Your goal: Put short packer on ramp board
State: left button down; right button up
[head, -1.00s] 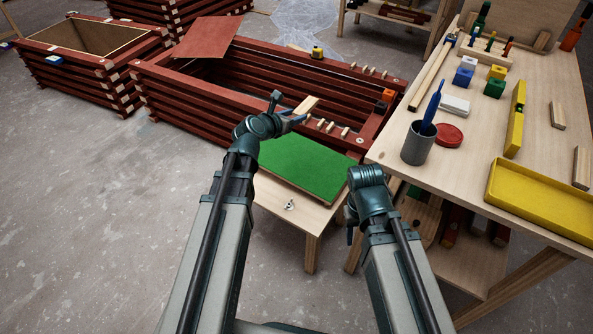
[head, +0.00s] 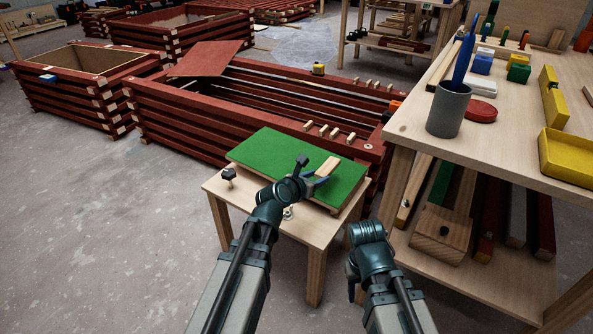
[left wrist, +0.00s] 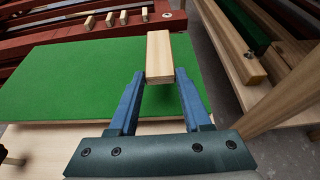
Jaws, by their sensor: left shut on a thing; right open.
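The short packer, a small pale wooden block (head: 327,167), is held between the fingertips of my left gripper (head: 317,181). In the left wrist view the packer (left wrist: 159,54) sticks out ahead of the two blue fingers (left wrist: 163,80). The ramp board, a green-topped board (head: 285,162) with a pale wooden edge, lies on a small wooden table. It fills much of the left wrist view (left wrist: 80,80). The packer appears over its right part; I cannot tell whether they touch. My right gripper (head: 352,290) points down beside the table, open, its fingers mostly hidden.
Red batten frames (head: 180,125) stand behind the small table (head: 330,232), with several small blocks on the near one. The workbench (head: 520,135) at right carries a grey cup (head: 448,110) and a yellow tray (head: 566,160). Open floor lies left.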

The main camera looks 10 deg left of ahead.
pick_arm(q)
jog(key=b, duration=0.2)
send_over(286, 170)
jog(key=shift+a+f, duration=0.1)
jog(key=shift+f, duration=0.75)
notch_tip(286, 170, down, 4)
jog(key=b, duration=0.3)
jog(key=shift+r, duration=0.25)
jog(key=shift+c, duration=1.7)
grip_release()
